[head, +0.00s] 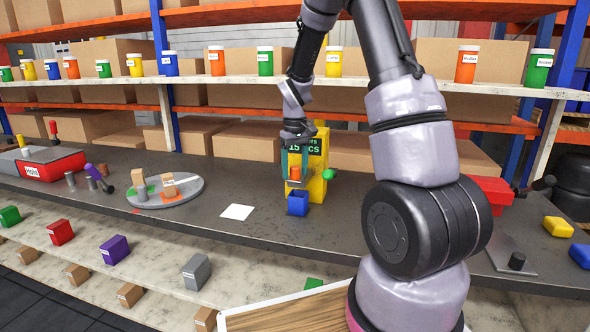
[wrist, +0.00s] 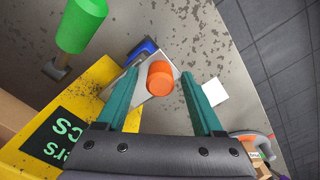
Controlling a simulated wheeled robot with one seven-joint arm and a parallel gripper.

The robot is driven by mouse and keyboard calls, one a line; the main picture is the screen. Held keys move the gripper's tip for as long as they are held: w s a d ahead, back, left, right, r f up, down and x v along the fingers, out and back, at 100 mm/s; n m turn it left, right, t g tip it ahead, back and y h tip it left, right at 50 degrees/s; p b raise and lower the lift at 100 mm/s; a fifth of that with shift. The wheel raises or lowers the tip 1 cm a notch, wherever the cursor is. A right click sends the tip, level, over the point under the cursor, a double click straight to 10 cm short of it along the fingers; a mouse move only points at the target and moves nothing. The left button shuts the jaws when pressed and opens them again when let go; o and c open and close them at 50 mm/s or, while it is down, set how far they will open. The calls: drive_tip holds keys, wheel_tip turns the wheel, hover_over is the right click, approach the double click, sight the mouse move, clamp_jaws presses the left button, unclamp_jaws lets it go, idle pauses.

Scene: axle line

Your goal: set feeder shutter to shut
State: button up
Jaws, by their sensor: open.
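The feeder is a yellow box (head: 318,178) with a dark panel of green writing, standing on the grey bench; its yellow side also shows at the left in the wrist view (wrist: 95,80). An orange knob (head: 294,173) is at its front, above a blue bin (head: 298,203). In the wrist view the orange knob (wrist: 161,78) lies between my fingertips, over a pale plate. A green knob (head: 328,175) on a stem sticks out at the feeder's right side. I cannot tell which knob belongs to the shutter. My gripper (head: 294,165) is open, its teal fingers pointing down around the orange knob, with visible gaps.
A white card (head: 237,212) lies on the bench left of the bin. A round grey turntable (head: 190,192) with small blocks and a red box (head: 45,168) stand farther left. Shelves with coloured jars and cardboard boxes are behind.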

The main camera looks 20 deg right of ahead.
clamp_jaws()
idle(1.4)
